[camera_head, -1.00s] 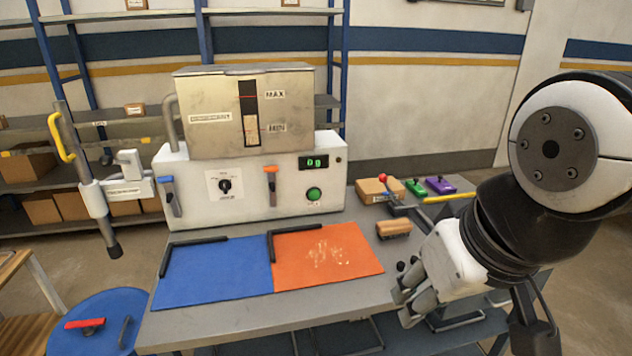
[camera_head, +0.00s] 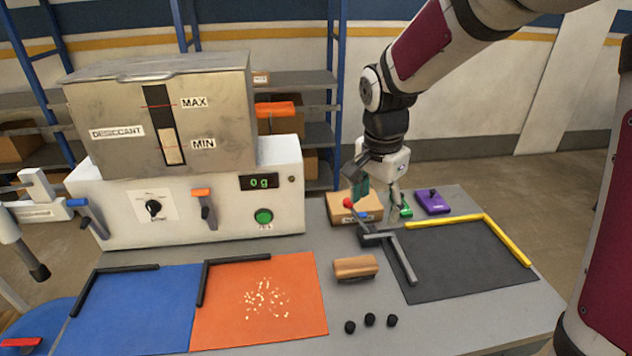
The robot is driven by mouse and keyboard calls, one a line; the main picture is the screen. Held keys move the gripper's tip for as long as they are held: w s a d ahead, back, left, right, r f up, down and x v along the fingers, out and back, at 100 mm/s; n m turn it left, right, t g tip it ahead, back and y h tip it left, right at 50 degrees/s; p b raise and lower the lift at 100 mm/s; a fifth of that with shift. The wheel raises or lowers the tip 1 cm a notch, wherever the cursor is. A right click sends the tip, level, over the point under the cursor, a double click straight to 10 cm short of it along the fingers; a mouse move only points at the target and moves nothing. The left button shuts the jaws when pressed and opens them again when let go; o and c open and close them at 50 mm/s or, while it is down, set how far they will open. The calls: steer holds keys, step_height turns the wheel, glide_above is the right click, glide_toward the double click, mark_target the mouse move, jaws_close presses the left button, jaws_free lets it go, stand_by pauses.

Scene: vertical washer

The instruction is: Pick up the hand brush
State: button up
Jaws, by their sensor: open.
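The hand brush (camera_head: 355,268) looks like a short tan wooden block with a rounded top. It lies on the grey table just right of the orange mat, and its bristles cannot be made out. My gripper (camera_head: 376,204) is open and points down over the back of the table. It is behind and slightly right of the brush, apart from it, near a red-knobbed lever and a cardboard box. Its fingers partly cover the lever and a green item, and no object is clearly held between them.
The orange mat (camera_head: 262,302) holds scattered pale grains, with a blue mat (camera_head: 135,312) to its left. A dark mat (camera_head: 462,265) with yellow and black edge bars lies right of the brush. Several small black knobs (camera_head: 370,320) sit in front. The dispenser (camera_head: 185,190) stands at back left.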

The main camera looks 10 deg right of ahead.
steer(key=w+f+m+g+p, duration=0.15)
steer(key=w+f+m, duration=0.4)
steer(key=f, duration=0.55)
steer(key=p, duration=0.1)
glide_above(356, 263)
steer(key=shift+y, duration=0.4)
step_height(356, 263, down, 8)
steer(key=shift+a+r, duration=0.1)
steer(key=shift+r, duration=0.1)
steer(key=shift+f+p, duration=0.85)
steer(key=shift+f, duration=2.25)
steer(key=c, duration=1.3)
